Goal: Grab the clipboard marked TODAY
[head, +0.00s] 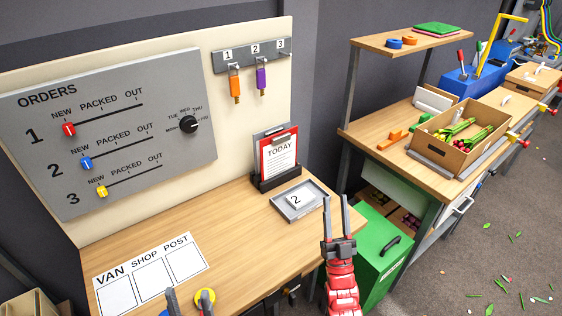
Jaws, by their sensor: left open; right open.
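The clipboard marked TODAY (280,158) is red with a white sheet and stands upright in a dark holder (277,183) at the back right of the wooden desk. A grey board shows behind its top edge. My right gripper (335,198) is open and empty, its fingers pointing away from me, in front of and to the right of the clipboard, apart from it. My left gripper (188,296) shows only its fingertips at the bottom edge, open, far from the clipboard; the rest is out of frame.
A grey tray (317,207) with a card marked 2 lies just in front of the holder. A VAN, SHOP, POST sheet (150,276) lies at the front left. A green cabinet (372,243) stands right of the desk.

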